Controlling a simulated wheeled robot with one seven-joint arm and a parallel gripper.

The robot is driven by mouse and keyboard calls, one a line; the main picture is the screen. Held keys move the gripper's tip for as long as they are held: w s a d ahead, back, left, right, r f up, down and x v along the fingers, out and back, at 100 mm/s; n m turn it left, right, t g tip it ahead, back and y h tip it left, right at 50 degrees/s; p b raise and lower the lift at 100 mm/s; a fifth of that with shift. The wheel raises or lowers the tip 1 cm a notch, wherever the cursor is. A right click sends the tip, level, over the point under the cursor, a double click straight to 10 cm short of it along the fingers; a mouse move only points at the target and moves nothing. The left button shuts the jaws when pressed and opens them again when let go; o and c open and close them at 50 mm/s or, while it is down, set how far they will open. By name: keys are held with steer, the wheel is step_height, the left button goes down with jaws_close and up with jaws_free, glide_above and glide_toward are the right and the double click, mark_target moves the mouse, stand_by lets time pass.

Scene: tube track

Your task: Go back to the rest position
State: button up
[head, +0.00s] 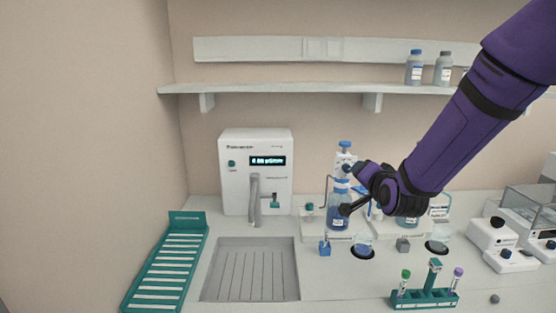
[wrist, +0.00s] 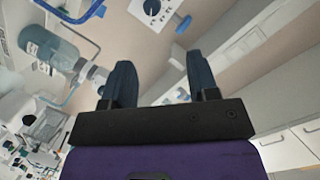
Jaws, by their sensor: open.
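My gripper (head: 346,186) is at the end of my purple arm, raised over the bench. In the head view it is in front of a blue-capped bottle (head: 338,212) and partly hides the things behind it. In the wrist view my gripper (wrist: 163,85) shows two dark fingers spread apart with nothing between them. The fingers point toward the wall area, and I cannot tell from the frames how far they are from the bottles.
A teal tube rack (head: 425,297) with capped tubes stands at the front right. A white dispenser (head: 256,170) stands behind a sink (head: 250,270). A teal slotted rack (head: 165,265) lies at left. A shelf (head: 290,88) runs along the wall.

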steer(key=s+d+r+n+g, duration=0.2)
steer(key=s+r+g, duration=0.1)
steer(key=s, duration=0.8)
steer(key=s+d+r+n+g, duration=0.2)
steer(key=s+r+n+g, duration=0.1)
steer(key=s, duration=0.9)
steer(key=s+d+r+n+g, duration=0.2)
steer(key=s+r+n+g, duration=0.1)
steer(key=s, duration=0.9)
steer(key=shift+d+r+g+h, duration=0.3)
steer(key=shift+g+h, duration=0.1)
steer(key=shift+g, duration=0.3)
steer(key=shift+w, duration=0.1)
